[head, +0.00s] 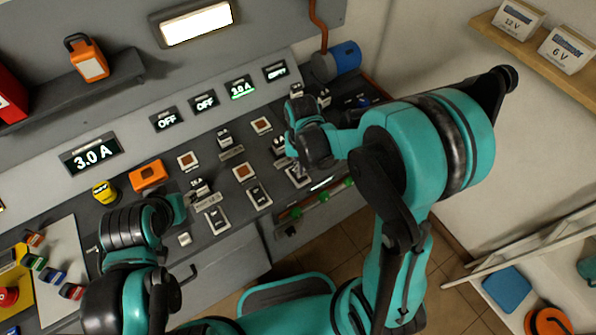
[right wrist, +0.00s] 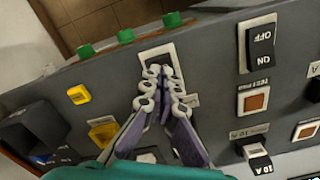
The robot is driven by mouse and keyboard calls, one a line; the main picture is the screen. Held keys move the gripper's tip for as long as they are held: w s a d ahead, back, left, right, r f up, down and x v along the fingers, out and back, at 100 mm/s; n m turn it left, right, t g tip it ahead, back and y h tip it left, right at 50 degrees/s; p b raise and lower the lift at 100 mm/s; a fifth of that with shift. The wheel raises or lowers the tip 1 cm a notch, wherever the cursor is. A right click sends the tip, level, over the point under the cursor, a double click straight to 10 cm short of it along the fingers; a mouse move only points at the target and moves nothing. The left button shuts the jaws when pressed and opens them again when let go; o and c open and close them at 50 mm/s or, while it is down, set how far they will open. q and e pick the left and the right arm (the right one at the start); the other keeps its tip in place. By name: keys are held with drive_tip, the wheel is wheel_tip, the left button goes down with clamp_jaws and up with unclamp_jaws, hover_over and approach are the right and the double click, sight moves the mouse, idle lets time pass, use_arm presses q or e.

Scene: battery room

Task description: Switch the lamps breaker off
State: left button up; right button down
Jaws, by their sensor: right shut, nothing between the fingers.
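Several rocker breakers in pale frames sit on the grey sloped panel. My right gripper (right wrist: 160,75) is shut and empty, its fingertips over or against one breaker (right wrist: 157,52) in the right wrist view. The fingers hide most of that breaker, so its setting is not readable. To its right is a black breaker (right wrist: 262,45) marked OFF and ON. In the head view two breakers, one (head: 217,220) and another (head: 258,194), lie left of my right gripper (head: 298,172). No readable label there says lamps. My left arm is at lower left; its fingers do not show.
Green knobs (head: 323,197) line the panel's front edge near my right gripper. A yellow button (right wrist: 78,95) and black plugs stand close by.

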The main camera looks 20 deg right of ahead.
drive_tip(key=shift+f+b, duration=1)
drive_tip(key=shift+f, duration=0.1)
idle(0.9)
drive_tip(key=shift+r, duration=0.1)
drive_tip(key=shift+r+p, duration=2.7)
drive_tip(key=shift+r, duration=0.8)
drive_tip(key=shift+d+r, duration=0.1)
drive_tip(key=shift+r, duration=0.05)
drive_tip(key=s+d+r+n+t+b, duration=0.2)
drive_tip(key=s+d+r+t+b, duration=0.2)
drive_tip(key=s, duration=0.5)
drive_tip(key=shift+s+d+r+t+b, duration=0.25)
drive_tip(key=shift+r+t+b, duration=1)
drive_tip(key=shift+t, duration=0.35)
